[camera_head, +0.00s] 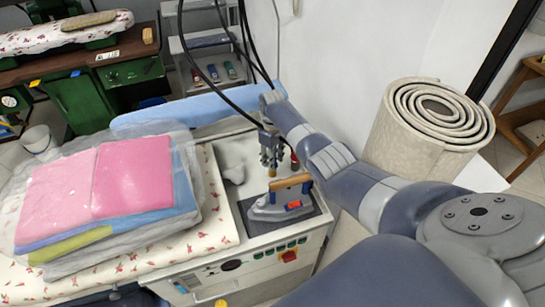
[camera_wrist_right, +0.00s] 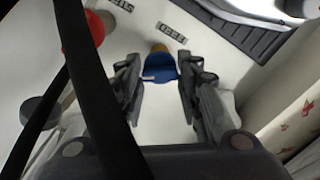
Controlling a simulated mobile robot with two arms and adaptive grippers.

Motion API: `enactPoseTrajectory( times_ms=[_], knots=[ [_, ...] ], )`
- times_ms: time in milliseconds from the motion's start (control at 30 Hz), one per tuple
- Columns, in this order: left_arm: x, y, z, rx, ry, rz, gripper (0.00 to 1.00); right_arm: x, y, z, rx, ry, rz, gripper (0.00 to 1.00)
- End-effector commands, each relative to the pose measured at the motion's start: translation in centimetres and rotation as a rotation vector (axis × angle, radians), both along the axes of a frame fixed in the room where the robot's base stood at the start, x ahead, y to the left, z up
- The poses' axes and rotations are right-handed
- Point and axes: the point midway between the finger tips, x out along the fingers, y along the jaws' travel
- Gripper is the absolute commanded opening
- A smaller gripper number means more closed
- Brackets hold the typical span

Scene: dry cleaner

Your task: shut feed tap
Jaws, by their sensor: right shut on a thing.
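The feed tap shows in the right wrist view as a blue handle (camera_wrist_right: 160,70) with a tan, brass-like end, between the two fingers. In the head view a small brass-coloured part (camera_head: 272,172) shows just below the fingertips; the rest of it is hidden there. My right gripper (camera_head: 271,160) points down over the white deck behind the iron, shut on the tap; its fingers also frame the handle in the right wrist view (camera_wrist_right: 158,72). My left gripper is not in view.
An iron (camera_head: 268,210) with a wooden handle stands on a dark mat just in front. A red knob (camera_head: 294,161) is close on the right. Black hoses (camera_head: 215,85) hang beside my gripper. Bagged folded laundry (camera_head: 110,190) lies on the board at left; a carpet roll (camera_head: 410,140) stands right.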

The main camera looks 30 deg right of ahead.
Motion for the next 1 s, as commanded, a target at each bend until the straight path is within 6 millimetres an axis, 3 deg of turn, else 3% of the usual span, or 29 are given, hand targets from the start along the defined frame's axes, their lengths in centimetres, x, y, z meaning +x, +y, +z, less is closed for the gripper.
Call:
enactPoseTrajectory(
  times_ms=[700,1000],
  knots=[
    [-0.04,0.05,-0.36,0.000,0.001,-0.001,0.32,-0.03,0.01,-0.12,0.000,0.000,0.670,0.09],
    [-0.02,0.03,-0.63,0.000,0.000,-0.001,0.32,-0.03,-0.02,-0.12,0.000,0.001,0.873,0.09]
  ],
)
